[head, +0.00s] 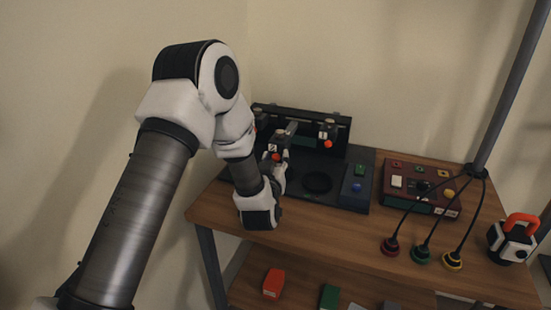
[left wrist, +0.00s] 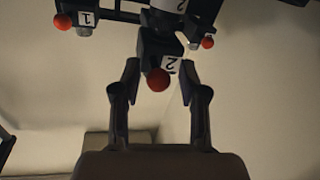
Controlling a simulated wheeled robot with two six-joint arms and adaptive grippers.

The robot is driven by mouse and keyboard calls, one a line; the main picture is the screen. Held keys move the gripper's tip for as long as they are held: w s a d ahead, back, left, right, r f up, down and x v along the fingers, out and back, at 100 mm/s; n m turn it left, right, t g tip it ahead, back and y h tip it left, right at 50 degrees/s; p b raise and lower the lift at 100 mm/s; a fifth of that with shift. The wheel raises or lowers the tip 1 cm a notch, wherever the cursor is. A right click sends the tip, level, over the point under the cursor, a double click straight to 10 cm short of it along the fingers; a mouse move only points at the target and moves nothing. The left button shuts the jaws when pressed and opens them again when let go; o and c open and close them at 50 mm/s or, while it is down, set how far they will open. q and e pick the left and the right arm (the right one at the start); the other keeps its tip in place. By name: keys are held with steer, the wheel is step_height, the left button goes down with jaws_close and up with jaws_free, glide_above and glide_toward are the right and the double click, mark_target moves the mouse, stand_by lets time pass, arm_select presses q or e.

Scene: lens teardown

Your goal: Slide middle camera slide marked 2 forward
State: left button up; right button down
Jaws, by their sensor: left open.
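The middle camera slide marked 2 (head: 272,147) is a dark block with a white label and a red ball knob, on the black camera rig. It also shows in the left wrist view (left wrist: 170,64), knob towards me. My left gripper (head: 279,164) is open, its fingers on either side of the knob in the left wrist view (left wrist: 160,78). Gaps show beside the knob; contact with the block behind it is unclear. Slide 1 (left wrist: 85,17) is to the left in the wrist view. Another slide with a red knob (head: 328,131) stands to the right in the head view. My right gripper is not in view.
The rig stands on a dark base (head: 335,200) on a wooden table (head: 310,228). A dark red control box (head: 420,185) with buttons, several cabled plugs (head: 420,254) and a red-handled device (head: 512,238) are to the right. Coloured blocks (head: 274,283) lie on a lower shelf.

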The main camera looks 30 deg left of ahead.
arm_select(q)
steer(key=v, duration=1.2)
steer(key=shift+r, duration=0.1)
